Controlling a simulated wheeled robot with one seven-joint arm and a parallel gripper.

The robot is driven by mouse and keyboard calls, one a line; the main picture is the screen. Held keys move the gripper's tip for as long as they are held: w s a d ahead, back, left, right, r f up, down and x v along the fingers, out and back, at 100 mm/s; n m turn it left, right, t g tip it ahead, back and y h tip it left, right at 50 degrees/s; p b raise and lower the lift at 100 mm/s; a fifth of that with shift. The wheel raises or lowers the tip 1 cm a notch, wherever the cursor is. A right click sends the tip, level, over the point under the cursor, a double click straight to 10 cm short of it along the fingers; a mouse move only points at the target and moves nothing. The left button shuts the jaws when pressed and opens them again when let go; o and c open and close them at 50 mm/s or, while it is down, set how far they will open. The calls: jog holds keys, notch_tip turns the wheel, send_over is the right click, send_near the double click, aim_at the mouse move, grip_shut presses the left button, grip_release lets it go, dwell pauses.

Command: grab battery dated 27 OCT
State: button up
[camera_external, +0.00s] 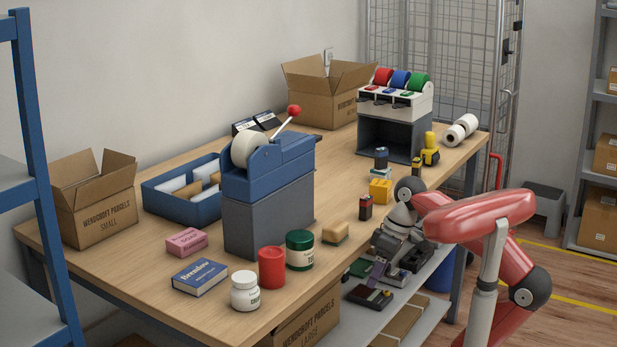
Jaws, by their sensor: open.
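Several small battery-like blocks stand near the right front edge of the table. One is a dark block with a reddish top (365,207), one is a dark blue-grey block (381,158), and one is a small yellow-and-black block (416,166). No date can be read on any of them, so I cannot tell which bears 27 OCT.
A yellow box (380,190), a tan sponge (335,233) and a yellow-and-black tool (430,150) are near the blocks. A blue tape dispenser (268,175) stands left. Jars (300,250) stand at the front. A lower shelf (415,325) holds dark items beneath my gripper.

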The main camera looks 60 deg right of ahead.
aim_at(367, 197)
jog(key=w+d+r+m+t+p, duration=0.1)
jog(key=w+d+r+p, duration=0.15)
jog(key=r, duration=0.55)
jog(key=w+d+r+m+t+p, duration=0.15)
jog(key=r+p, duration=0.25)
jog(key=r, duration=0.4)
jog(key=w+d+h, duration=0.1)
jog(key=d, duration=0.1)
jog(key=w+d+h, duration=0.1)
jog(key=d, duration=0.2)
jog(key=w+d, duration=0.2)
jog(key=d, duration=0.1)
jog(key=shift+d+r+g+h+b, duration=0.2)
jog(key=shift+g+h+b, duration=0.15)
jog(key=shift+h+b, duration=0.05)
jog(key=b+x, duration=0.1)
jog(key=x, duration=0.5)
jog(key=shift+w+f, duration=0.1)
jog(key=shift+w, duration=0.2)
jog(key=shift+w+f, duration=0.25)
jog(key=shift+f, duration=0.25)
jog(key=shift+c, duration=0.5)
jog(key=c, duration=1)
